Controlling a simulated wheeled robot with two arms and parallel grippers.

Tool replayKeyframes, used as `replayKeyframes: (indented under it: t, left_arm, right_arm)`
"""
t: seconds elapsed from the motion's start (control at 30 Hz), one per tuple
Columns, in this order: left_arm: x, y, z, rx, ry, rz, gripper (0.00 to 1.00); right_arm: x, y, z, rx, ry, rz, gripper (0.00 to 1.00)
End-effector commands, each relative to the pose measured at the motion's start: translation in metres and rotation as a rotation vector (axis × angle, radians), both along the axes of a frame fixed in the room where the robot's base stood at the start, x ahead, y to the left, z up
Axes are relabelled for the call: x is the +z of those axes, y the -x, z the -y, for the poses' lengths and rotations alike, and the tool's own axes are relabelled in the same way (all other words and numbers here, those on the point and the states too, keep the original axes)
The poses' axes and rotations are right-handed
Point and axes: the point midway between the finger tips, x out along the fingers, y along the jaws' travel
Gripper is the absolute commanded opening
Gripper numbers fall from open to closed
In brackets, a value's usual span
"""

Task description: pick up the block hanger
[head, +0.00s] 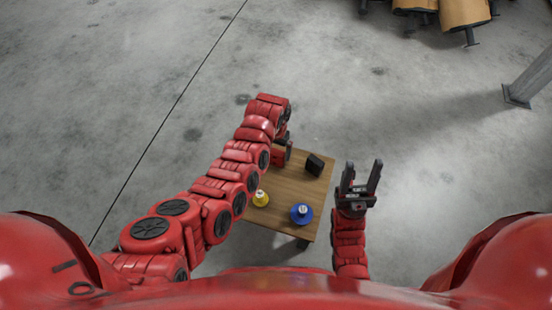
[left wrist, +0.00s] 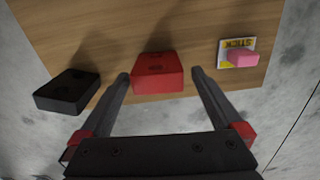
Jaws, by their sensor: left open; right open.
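A red block (left wrist: 157,72) lies near the edge of the wooden table (left wrist: 110,35) in the left wrist view. A black block (left wrist: 68,92) lies to its left, and also shows in the head view (head: 314,164). I cannot tell for sure which block is the block hanger. My left gripper (left wrist: 160,74) is open, with a fingertip on either side of the red block in the picture, apart from it; the depth is unclear. In the head view my left arm hides most of that gripper. My right gripper (head: 360,178) is open and empty, right of the table.
A pink piece (left wrist: 243,59) on a yellow-and-white card (left wrist: 223,45) lies right of the red block. A yellow item (head: 260,198) and a blue round item (head: 301,215) stand on the table's near part. Concrete floor surrounds the table; a grey post (head: 530,82) stands far right.

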Motion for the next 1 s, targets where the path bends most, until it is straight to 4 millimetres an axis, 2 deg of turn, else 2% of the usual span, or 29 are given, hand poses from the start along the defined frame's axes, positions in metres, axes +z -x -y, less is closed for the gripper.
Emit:
replayKeyframes:
  t: [0.03,0.2,0.43,0.47,0.9,1.0]
  left_arm:
    - [-0.015,0.003,0.001,0.0,0.0,-0.003,1.0]
    - [-0.038,0.003,0.001,-0.002,-0.001,-0.001,1.0]
    - [-0.038,0.003,0.002,-0.001,0.0,0.0,1.0]
    - [-0.038,0.003,0.002,-0.001,0.0,0.0,0.96]
    - [-0.038,0.003,0.002,-0.001,0.0,0.001,0.18]
    - [-0.038,0.003,0.002,-0.001,0.0,0.001,0.18]
  right_arm:
    - [-0.01,0.001,0.0,-0.001,0.007,0.005,0.5]
    - [-0.02,0.004,0.0,-0.001,0.029,0.021,0.5]
    - [-0.018,0.004,0.0,-0.002,0.031,0.024,0.5]
    - [-0.018,0.004,0.0,-0.002,0.031,0.024,0.5]
    - [-0.018,0.004,0.0,-0.002,0.03,0.024,0.5]
    - [-0.018,0.004,0.0,-0.002,0.03,0.025,0.5]
